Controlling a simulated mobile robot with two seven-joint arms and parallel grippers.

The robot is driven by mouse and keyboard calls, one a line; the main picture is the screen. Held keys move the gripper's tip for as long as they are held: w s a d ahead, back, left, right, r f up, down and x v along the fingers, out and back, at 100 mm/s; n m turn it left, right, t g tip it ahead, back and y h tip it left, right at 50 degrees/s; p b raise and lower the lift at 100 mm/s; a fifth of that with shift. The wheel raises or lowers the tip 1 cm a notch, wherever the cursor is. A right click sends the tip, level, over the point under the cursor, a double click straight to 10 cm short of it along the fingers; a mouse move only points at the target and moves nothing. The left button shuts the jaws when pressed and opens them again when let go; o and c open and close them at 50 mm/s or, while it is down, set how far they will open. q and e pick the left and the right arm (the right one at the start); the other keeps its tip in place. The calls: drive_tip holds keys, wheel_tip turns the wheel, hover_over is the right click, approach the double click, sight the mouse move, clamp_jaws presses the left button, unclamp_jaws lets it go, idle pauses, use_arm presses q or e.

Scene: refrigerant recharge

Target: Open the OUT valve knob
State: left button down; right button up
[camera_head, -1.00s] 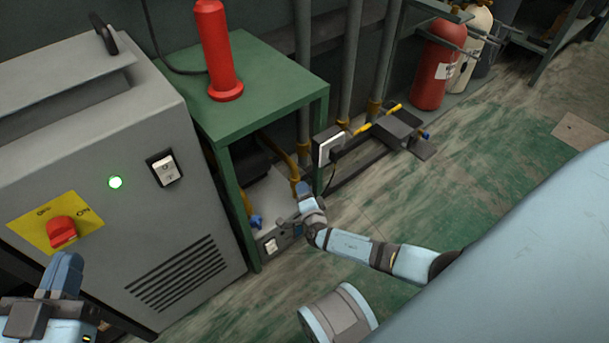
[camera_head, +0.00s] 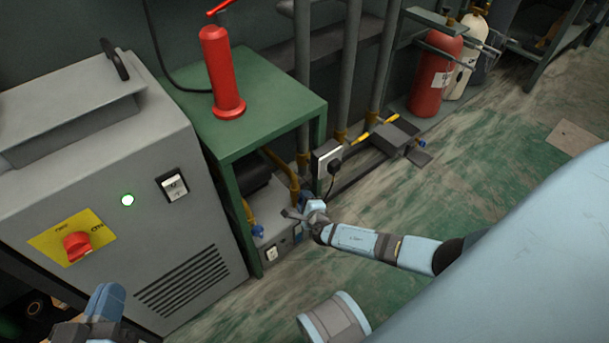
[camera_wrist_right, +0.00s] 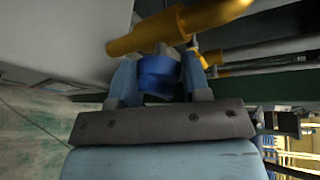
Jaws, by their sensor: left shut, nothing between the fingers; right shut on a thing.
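A blue valve knob (camera_wrist_right: 157,76) on a yellow pipe fitting (camera_wrist_right: 178,28) sits between the two fingers of my right gripper (camera_wrist_right: 160,76) in the right wrist view. The fingers are shut on it from both sides. In the head view my right gripper (camera_head: 298,213) is at the front of the grey unit under the green table, and the held knob is hidden there. Another blue knob (camera_head: 258,231) shows just left of it, on a yellow pipe. No OUT label is readable. My left gripper (camera_head: 104,302) is shut and empty at the lower left, in front of the grey cabinet.
The grey cabinet (camera_head: 95,170) has a green light, a white switch and a red rotary switch (camera_head: 77,244). The green table (camera_head: 262,95) carries a red cylinder (camera_head: 221,75). Open floor lies to the right.

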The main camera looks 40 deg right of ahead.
use_arm(q)
drive_tip(key=shift+r, duration=0.2)
idle(0.4)
use_arm(e)
drive_tip(key=o, duration=0.6)
use_arm(q)
wheel_tip(320, 180, up, 9)
drive_tip(key=n+t+p, duration=0.1)
drive_tip(key=t+p, duration=0.2)
drive_tip(key=p, duration=0.3)
drive_tip(key=shift+s+a+f+p, duration=0.2)
drive_tip(key=shift+s+a+p, duration=0.05)
drive_tip(key=shift+p, duration=0.05)
use_arm(e)
drive_tip(key=v, duration=1.3)
drive_tip(key=shift+s+r, duration=0.2)
drive_tip(key=shift+s, duration=0.15)
